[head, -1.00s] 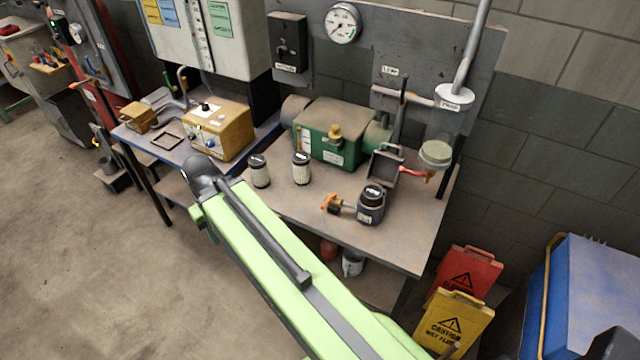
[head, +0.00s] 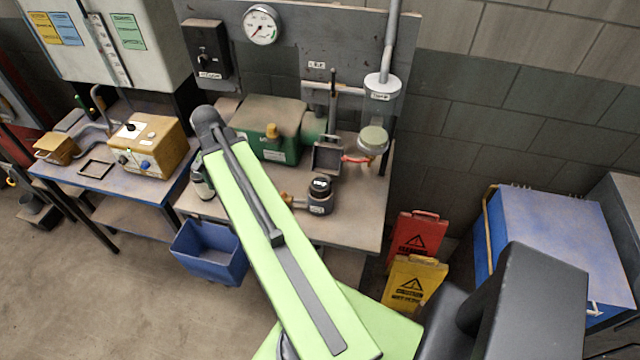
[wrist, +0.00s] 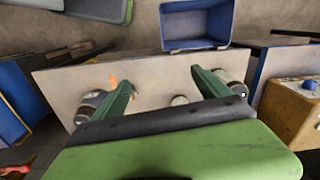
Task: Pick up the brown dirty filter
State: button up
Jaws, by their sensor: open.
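Two pleated filters stand on the workbench (head: 345,230). The filter with a dark cap (head: 201,181) shows at its left end, partly behind my arm; in the wrist view a dark-capped cylinder (wrist: 232,84) stands just outside the right finger. A small pale round top (wrist: 180,100), probably the other filter, lies between my fingers, partly hidden by the gripper; my arm hides it in the head view. I cannot tell which filter is the brown dirty one. My gripper (wrist: 161,78) is open and empty above the bench, fingers spread; my arm hides it in the head view.
A dark jar (head: 320,197) with an orange valve stands on the bench, left of my fingers in the wrist view (wrist: 88,106). A green housing (head: 268,128) stands behind. A blue bin (head: 212,255) is before the bench. Caution signs (head: 415,283) stand at right.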

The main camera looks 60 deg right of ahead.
jog(key=s+d+r+m+p, duration=0.1)
jog(key=s+d+r+m, duration=0.1)
jog(key=s+d+m, duration=0.4)
jog(key=s+d+r+m+p, duration=0.1)
jog(key=s+d+r+p, duration=0.15)
jog(key=d, duration=0.65)
jog(key=r+m, duration=0.2)
jog(key=m, duration=0.4)
send_over(319, 183)
jog(key=f+b, duration=1.2)
jog(key=f, duration=0.1)
jog(key=shift+w+d+f, duration=0.1)
jog(key=shift+w+d, duration=0.1)
jog(key=shift+w, duration=0.05)
jog(key=f+b, duration=0.5)
jog(key=shift+s+a+f, duration=0.1)
jog(key=shift+s+a, duration=0.15)
jog(key=shift+r, duration=0.2)
grip_shut()
